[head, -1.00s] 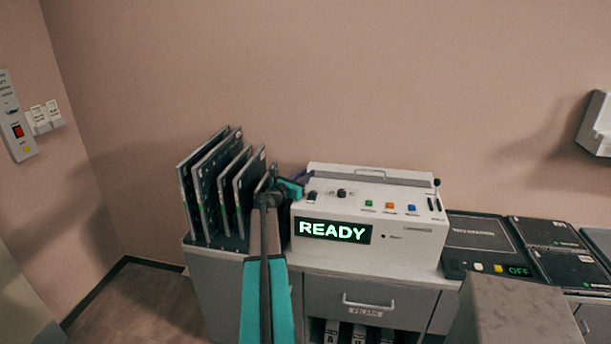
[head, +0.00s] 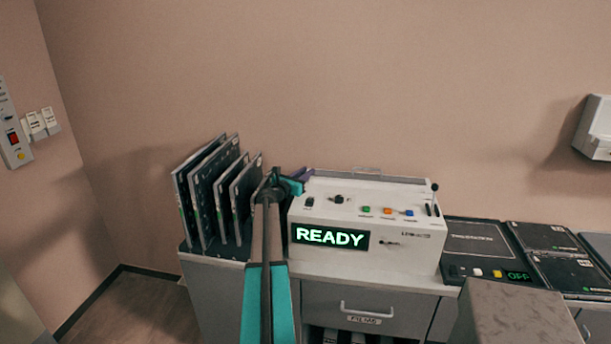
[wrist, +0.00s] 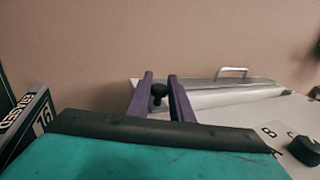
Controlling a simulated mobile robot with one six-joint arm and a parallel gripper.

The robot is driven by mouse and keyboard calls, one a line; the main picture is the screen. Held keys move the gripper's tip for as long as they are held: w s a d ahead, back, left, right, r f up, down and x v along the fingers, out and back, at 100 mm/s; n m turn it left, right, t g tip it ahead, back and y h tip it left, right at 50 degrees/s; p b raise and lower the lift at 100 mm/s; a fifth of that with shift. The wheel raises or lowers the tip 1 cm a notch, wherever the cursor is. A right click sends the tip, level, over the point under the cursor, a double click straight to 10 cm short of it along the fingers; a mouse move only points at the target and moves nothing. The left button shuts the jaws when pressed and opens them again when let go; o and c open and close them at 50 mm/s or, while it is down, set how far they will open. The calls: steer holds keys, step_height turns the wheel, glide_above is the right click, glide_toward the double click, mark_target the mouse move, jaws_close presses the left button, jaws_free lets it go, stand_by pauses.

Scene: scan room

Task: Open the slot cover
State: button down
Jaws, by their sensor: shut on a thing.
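The white machine (head: 410,262) stands on the cabinet with its display reading READY. The slot cover (head: 410,181), a long grey strip with a bar handle (head: 366,170), runs along the top back edge. It appears tilted up, though how far is hard to tell. In the wrist view, the cover (wrist: 200,86) and its handle (wrist: 231,71) are right of my gripper (wrist: 159,90). Its purple fingers are shut on a small black knob (wrist: 158,91) at the cover's left end. In the head view, my arm mostly hides my gripper (head: 302,174).
Several upright dark plates (head: 215,195) stand close left of my arm. A black-knobbed lever (head: 434,190) rises at the machine's right end. Dark panels (head: 480,240) lie farther right. The wall is close behind, with free air above the machine.

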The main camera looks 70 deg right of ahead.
steer(key=c, duration=1.6)
jaws_free()
steer(key=shift+a, duration=0.15)
steer(key=shift+b+v, duration=0.95)
steer(key=shift+v, duration=2.7)
